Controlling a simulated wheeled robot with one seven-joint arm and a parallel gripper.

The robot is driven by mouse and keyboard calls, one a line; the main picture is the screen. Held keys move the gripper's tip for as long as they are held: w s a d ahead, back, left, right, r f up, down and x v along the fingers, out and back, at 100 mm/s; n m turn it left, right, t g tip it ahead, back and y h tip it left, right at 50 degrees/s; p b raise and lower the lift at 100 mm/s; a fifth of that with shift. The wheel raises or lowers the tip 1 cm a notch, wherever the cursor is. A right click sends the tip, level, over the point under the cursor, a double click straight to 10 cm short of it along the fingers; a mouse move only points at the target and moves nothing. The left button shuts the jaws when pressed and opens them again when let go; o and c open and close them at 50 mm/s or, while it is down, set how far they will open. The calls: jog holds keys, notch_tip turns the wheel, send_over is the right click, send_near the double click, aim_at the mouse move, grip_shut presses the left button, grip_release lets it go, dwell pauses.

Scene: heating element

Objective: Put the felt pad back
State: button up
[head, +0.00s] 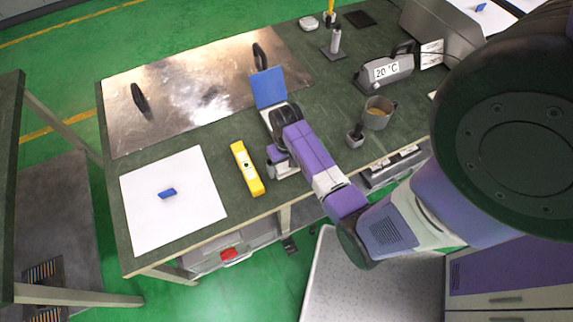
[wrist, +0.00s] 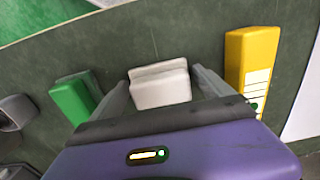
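A pale, off-white block (wrist: 160,84) lies between my gripper's two fingertips in the wrist view. It may be the felt pad, but I cannot be sure. My gripper (wrist: 161,78) points down over the green worktop, with a fingertip close along each side of the block. I cannot tell whether the fingers press on it. In the head view my gripper (head: 284,168) is low by the worktop's front edge, right of the yellow level, and my wrist partly hides it.
A yellow level (head: 246,168) and a green block (wrist: 76,97) flank the gripper. Left are a white sheet (head: 150,222) with a blue block (head: 167,193). Behind are a metal plate (head: 190,85) and a blue square (head: 268,87). A mug (head: 378,113) and a 20 °C heater (head: 388,71) stand right.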

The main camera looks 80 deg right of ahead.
aim_at(286, 164)
jog(key=shift+o, duration=0.2)
notch_tip(286, 164, up, 12)
jog(key=p, duration=0.1)
jog(key=s+a+f+n+t+h, duration=0.1)
jog(key=a+n+t+h, duration=0.15)
jog(key=a, duration=0.45)
jog(key=s+a+n+t+h, duration=0.1)
jog(key=a+n+t, duration=0.25)
jog(key=a, duration=0.25)
jog(key=s+a+r+n+t+y, duration=0.1)
jog(key=s+a+r+t, duration=0.1)
jog(key=r, duration=0.5)
jog(key=s+a+r+n+t+y, duration=0.1)
jog(key=s+a+r+t, duration=0.1)
jog(key=a+r+t, duration=0.2)
jog(key=s+a+r+n+t+y, duration=0.1)
jog(key=s+a+r+t, duration=0.1)
jog(key=a+r, duration=0.5)
notch_tip(286, 164, up, 4)
jog(key=shift+s+a+r+n+t, duration=0.1)
jog(key=shift+s+a+n+t, duration=0.2)
jog(key=shift+s+a+t, duration=0.15)
jog(key=shift+d+y, duration=0.1)
jog(key=shift+y, duration=0.15)
